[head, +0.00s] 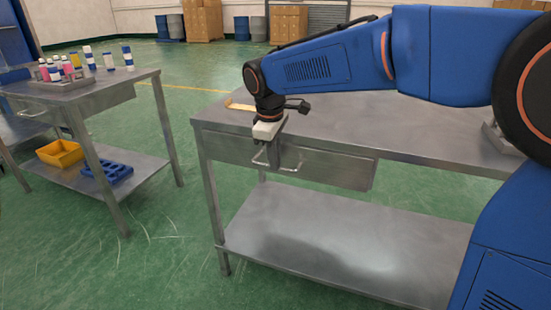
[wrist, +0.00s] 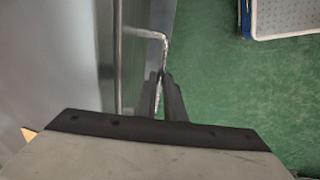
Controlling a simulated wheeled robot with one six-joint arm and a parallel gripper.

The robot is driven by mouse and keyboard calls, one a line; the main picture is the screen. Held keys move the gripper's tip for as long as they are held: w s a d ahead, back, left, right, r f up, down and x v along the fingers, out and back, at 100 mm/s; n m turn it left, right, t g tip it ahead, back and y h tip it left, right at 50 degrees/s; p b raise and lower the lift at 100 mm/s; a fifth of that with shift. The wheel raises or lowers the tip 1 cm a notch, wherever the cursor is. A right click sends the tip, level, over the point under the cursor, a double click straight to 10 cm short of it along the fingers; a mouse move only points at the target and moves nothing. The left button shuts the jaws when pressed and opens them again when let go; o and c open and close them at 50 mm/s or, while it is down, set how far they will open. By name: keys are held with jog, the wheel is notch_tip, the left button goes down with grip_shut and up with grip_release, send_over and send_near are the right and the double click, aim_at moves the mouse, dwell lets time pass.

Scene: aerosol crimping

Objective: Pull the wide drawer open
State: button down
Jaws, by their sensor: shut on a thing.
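The wide drawer (head: 335,168) is a grey metal front under the top of the near steel table, and its front looks flush or nearly flush with the table. Its bar handle (head: 288,168) sticks out from the front, and the handle also shows in the wrist view (wrist: 148,34). My gripper (head: 272,158) points down in front of the drawer. In the wrist view my gripper (wrist: 164,98) has its fingers closed around the handle's bar. Part of the handle is hidden behind the fingers.
The steel table top (head: 400,120) is mostly bare, with a lower shelf (head: 340,240) beneath. A second table (head: 80,90) at left holds bottles and cans; its lower shelf carries a yellow bin (head: 60,153) and a blue holder (head: 107,172). Green floor in front of the drawer is free.

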jog(key=s+a, duration=0.4)
jog(key=s, duration=0.9)
jog(key=s+a, duration=0.5)
jog(key=s, duration=0.8)
jog(key=shift+a, duration=0.3)
jog(key=shift+s, duration=0.1)
jog(key=c, duration=1.8)
grip_release()
jog(key=shift+c, duration=0.2)
jog(key=s+a+r, duration=0.1)
jog(key=s+r, duration=0.2)
jog(key=r, duration=1.4)
